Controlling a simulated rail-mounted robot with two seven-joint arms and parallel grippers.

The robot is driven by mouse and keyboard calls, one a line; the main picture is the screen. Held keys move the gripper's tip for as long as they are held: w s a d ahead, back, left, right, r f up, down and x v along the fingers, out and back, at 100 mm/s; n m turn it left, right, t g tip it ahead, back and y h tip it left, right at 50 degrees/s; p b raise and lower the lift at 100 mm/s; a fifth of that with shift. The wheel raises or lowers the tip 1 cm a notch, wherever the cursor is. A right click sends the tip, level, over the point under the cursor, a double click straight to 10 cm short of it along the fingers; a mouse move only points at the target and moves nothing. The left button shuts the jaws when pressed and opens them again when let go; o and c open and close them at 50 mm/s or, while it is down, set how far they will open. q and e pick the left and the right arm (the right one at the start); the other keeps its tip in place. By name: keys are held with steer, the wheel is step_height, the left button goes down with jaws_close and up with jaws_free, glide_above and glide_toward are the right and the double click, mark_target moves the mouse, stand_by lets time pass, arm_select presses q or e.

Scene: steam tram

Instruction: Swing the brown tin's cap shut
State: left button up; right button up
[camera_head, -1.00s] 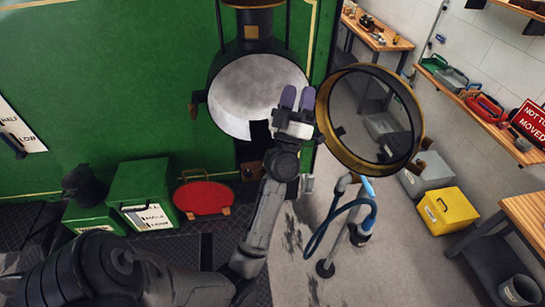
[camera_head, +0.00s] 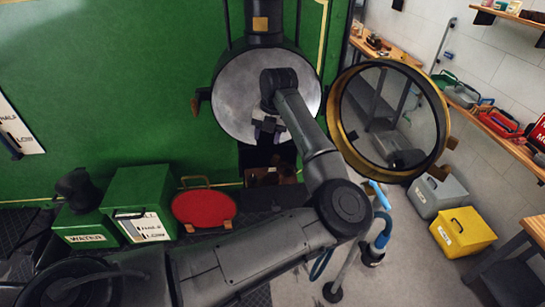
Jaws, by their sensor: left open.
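A small brown object (camera_head: 262,177), possibly the brown tin, sits in the dark opening below the round whitish lamp interior (camera_head: 235,100). It is small and shadowed, and I cannot make out its cap. My left gripper (camera_head: 268,130) hangs in front of the lower part of the lamp interior, above the brown object and apart from it in the picture. It is open, but its fingers are small and dark here. My left forearm covers part of the lamp's right side. My right gripper is not in view.
The lamp's gold-rimmed glass door (camera_head: 343,127) stands swung open to the right, close to my arm. Green boxes (camera_head: 140,195) and a red round plate (camera_head: 204,207) stand at lower left. A pipe stand (camera_head: 375,250), a grey box (camera_head: 436,194) and a yellow box (camera_head: 463,232) are at right.

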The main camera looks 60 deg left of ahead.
mark_target(276, 156)
arm_select(q)
steer(key=shift+w+d+r+t+h, duration=0.1)
steer(key=shift+w+d+t+h, duration=0.4)
steer(key=shift+w+d+h, duration=0.35)
steer(key=shift+w+d+f, duration=0.1)
steer(key=shift+w+f, duration=0.1)
steer(key=shift+f, duration=0.05)
steer(key=shift+f+p, duration=0.7)
steer(key=shift+f, duration=2.7)
jaws_close()
